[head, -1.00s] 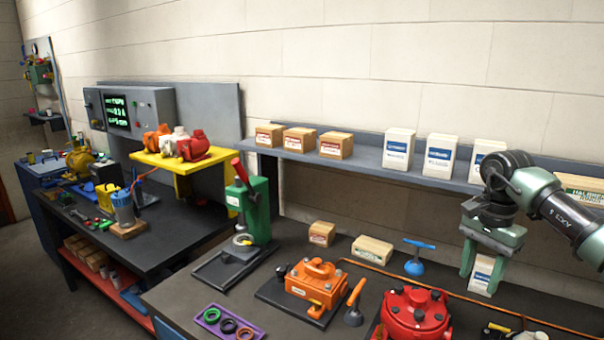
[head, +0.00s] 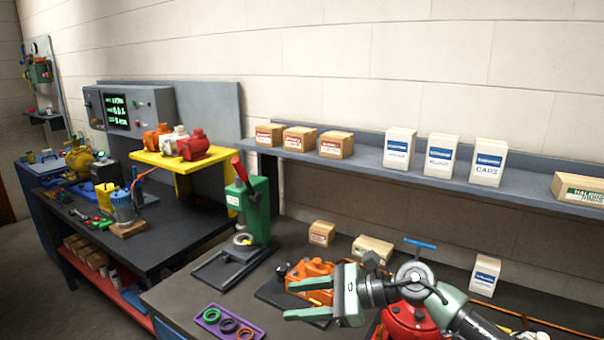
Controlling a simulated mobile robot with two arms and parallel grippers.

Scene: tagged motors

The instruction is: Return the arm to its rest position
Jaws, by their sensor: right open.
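My right arm comes in from the lower right. Its green right gripper (head: 292,300) points left with its two fingers apart and nothing between them. It appears in front of the orange motor (head: 312,268) on the near bench, hiding that motor's lower part; I cannot tell how far above the bench it is. My forearm hides much of the red motor (head: 398,322). My left gripper is not in view.
A purple tray (head: 205,318) with several rings lies left of the gripper. A green press (head: 253,210) stands behind it. A blue T-handle tool (head: 420,244) and small boxes (head: 373,249) are near the arm. A grey shelf (head: 365,168) holds boxes along the wall.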

